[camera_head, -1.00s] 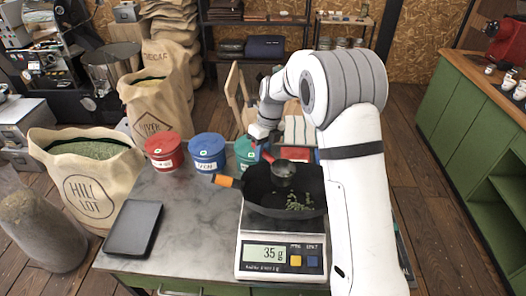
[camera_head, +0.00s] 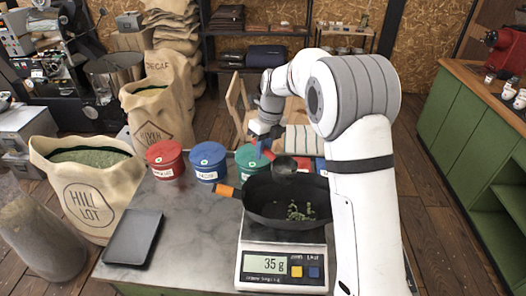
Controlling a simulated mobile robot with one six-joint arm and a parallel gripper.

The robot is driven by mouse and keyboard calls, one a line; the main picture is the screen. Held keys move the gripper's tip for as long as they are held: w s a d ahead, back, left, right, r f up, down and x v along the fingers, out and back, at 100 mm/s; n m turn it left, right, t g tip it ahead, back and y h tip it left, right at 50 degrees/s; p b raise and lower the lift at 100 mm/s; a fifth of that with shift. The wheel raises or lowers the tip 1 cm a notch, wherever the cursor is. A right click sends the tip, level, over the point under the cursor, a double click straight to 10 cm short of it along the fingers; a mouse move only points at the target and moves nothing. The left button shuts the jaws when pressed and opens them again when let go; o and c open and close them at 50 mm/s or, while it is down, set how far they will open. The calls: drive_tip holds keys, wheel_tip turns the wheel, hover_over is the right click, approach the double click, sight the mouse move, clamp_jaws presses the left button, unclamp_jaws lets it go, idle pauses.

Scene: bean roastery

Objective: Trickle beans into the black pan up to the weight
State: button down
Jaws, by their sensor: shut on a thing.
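The black pan (camera_head: 265,211) sits on the white scale (camera_head: 255,248), its orange-tipped handle pointing left. A small patch of pale green beans (camera_head: 298,212) lies in the pan, right of its middle. The scale display (camera_head: 267,264) reads 35 g. My gripper (camera_head: 266,146) is shut on the red handle of a dark round scoop (camera_head: 284,167), above the far side of the pan. The scoop looks tilted; I cannot see whether beans remain in it.
Red (camera_head: 165,160), blue (camera_head: 207,161) and green (camera_head: 249,159) lidded tins stand behind the pan. A dark flat tray (camera_head: 132,237) lies at the table's left. The open Hill Lot sack (camera_head: 87,190) stands beyond the table's left edge. Bare tabletop (camera_head: 190,225) lies between tray and scale.

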drive_tip(key=shift+r, duration=0.1)
drive_tip(key=shift+s+a+v, duration=0.1)
drive_tip(key=shift+v, duration=0.7)
drive_tip(key=shift+s+a+v, duration=0.1)
drive_tip(key=shift+a+v, duration=0.05)
drive_tip(key=shift+v, duration=0.65)
drive_tip(key=shift+s+a+v, duration=0.1)
drive_tip(key=shift+s+v, duration=0.05)
drive_tip(key=shift+v, duration=0.65)
idle(0.9)
